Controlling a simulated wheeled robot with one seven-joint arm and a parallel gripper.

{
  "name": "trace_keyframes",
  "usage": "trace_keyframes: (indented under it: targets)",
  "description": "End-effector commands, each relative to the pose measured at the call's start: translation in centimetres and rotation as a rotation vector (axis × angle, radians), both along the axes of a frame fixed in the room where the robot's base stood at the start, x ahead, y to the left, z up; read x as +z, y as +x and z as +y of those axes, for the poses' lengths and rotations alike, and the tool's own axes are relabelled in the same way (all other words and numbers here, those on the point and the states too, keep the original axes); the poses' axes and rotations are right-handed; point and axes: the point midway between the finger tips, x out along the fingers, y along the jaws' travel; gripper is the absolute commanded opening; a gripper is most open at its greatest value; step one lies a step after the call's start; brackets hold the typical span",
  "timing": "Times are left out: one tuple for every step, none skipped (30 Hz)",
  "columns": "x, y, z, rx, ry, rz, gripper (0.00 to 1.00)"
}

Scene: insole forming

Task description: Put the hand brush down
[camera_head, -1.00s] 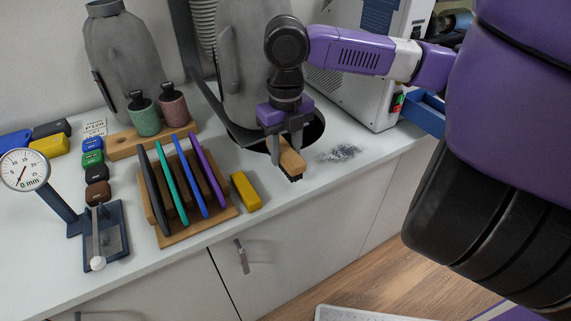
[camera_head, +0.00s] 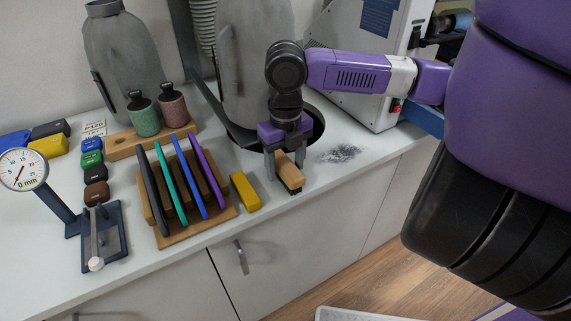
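The hand brush (camera_head: 289,175) has a light wooden back and dark bristles. It sits bristles down at the front part of the white counter, right of the yellow block, and appears to rest on the surface. My gripper (camera_head: 286,165) points down over the brush with one finger on each side of it. The fingers are spread wider than the brush back and look open. The far end of the brush is partly hidden by the gripper.
A rack (camera_head: 185,222) of several coloured insole-shaped plates and a yellow block (camera_head: 245,191) stand to the left. A round dark opening (camera_head: 316,124) is behind. The counter's front edge is close.

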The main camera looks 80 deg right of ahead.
Motion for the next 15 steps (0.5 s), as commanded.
trace_keyframes:
  targets:
    - [0.0,0.0,0.0,0.0,0.0,0.0,0.59]
    - [0.0,0.0,0.0,0.0,0.0,0.0,0.59]
    - [0.0,0.0,0.0,0.0,0.0,0.0,0.59]
    - [0.0,0.0,0.0,0.0,0.0,0.0,0.59]
    - [0.1,0.0,0.0,0.0,0.0,0.0,0.59]
    - [0.3,0.0,0.0,0.0,0.0,0.0,0.59]
    - [0.5,0.0,0.0,0.0,-0.001,0.001,0.59]
    - [0.6,0.0,0.0,0.0,-0.001,-0.001,0.59]
    - [1.0,0.0,0.0,0.0,-0.001,-0.001,0.59]
    - [1.5,0.0,-0.1,-0.001,-0.003,-0.001,0.59]
    - [1.9,0.1,-0.1,-0.001,-0.002,-0.002,0.59]
    - [2.6,0.1,-0.1,0.0,-0.002,-0.003,0.59]
    - [3.2,0.1,-0.1,0.0,-0.003,-0.003,0.59]
    - [3.8,0.0,-0.1,0.001,-0.003,-0.001,0.59]
    - [4.7,0.1,-0.1,0.001,-0.004,-0.002,0.59]
